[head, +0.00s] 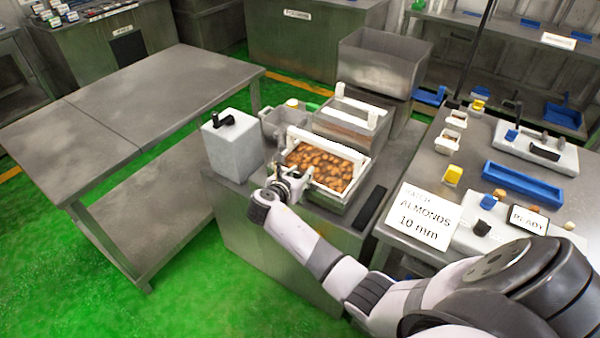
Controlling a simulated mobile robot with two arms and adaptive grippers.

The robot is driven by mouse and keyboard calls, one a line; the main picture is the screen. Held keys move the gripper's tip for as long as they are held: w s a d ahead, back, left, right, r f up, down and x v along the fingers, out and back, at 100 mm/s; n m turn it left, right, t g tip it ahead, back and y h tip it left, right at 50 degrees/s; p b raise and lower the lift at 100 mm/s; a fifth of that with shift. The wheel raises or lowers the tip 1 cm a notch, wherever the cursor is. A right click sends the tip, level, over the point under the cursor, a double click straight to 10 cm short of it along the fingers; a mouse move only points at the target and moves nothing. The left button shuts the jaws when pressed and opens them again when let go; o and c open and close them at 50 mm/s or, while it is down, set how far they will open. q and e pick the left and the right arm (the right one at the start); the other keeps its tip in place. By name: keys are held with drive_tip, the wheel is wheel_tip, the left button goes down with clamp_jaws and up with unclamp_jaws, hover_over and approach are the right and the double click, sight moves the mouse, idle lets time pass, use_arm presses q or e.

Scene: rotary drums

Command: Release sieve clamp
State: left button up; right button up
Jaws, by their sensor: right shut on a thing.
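A square sieve tray (358,180) with a pale frame holds brown almonds (325,165) and sits on a steel machine cabinet (270,245). A white bar (325,142) runs along its far side. My right gripper (296,184) is at the near left corner of the sieve, shut on the sieve clamp there. The wrist and fingers hide most of the clamp, so its position cannot be told. My left gripper is not in view.
Behind the sieve is a steel box (350,121) with a white bar; left is a white box (233,146) with a black handle. A side table holds a blue tray (523,184) and an almonds sign (418,216). The left steel table (150,95) is bare.

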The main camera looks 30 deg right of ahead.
drive_tip(key=shift+m+g+h, duration=0.5)
drive_tip(key=shift+m+g, duration=0.4)
drive_tip(key=shift+m, duration=0.1)
drive_tip(key=o, duration=1.2)
drive_tip(key=v, duration=1.2)
drive_tip(key=shift+w, duration=0.15)
